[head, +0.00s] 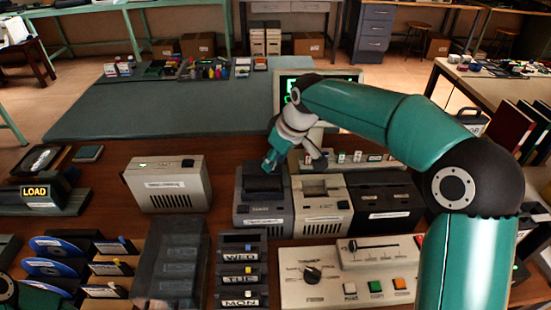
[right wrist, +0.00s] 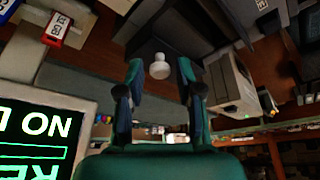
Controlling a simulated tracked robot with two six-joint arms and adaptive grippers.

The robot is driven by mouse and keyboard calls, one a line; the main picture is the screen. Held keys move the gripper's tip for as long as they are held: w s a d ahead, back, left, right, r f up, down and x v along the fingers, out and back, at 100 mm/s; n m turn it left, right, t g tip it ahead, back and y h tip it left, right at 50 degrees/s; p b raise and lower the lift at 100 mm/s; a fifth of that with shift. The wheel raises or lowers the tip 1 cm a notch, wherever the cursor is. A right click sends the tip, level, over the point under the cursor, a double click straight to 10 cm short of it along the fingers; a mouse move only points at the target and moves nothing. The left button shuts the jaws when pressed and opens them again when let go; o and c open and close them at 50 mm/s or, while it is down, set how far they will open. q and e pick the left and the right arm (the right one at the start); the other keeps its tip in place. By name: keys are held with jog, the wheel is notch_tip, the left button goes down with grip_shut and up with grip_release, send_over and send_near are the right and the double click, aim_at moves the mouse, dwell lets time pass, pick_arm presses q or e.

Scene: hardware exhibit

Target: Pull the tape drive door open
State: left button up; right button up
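A dark grey box-shaped device (head: 263,214) stands on the brown bench, with a white label on its front too small to read. I take it for the tape drive. My right gripper (head: 271,163) is over its top and hides part of it. In the right wrist view the two fingers of my right gripper (right wrist: 161,82) are spread apart. A white round knob (right wrist: 158,68) on a dark surface shows between the fingertips; no contact with it is visible. The door's state cannot be made out.
A beige device (head: 321,207) and a black device (head: 386,205) stand close on the right. A beige box (head: 168,184) is at the left. A control panel (head: 345,272) and a weekday rack (head: 241,272) lie in front. A green-lettered monitor (right wrist: 38,140) stands behind.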

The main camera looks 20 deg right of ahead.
jog(key=shift+o, duration=0.3)
jog(key=v, duration=1.2)
jog(key=shift+s, duration=0.1)
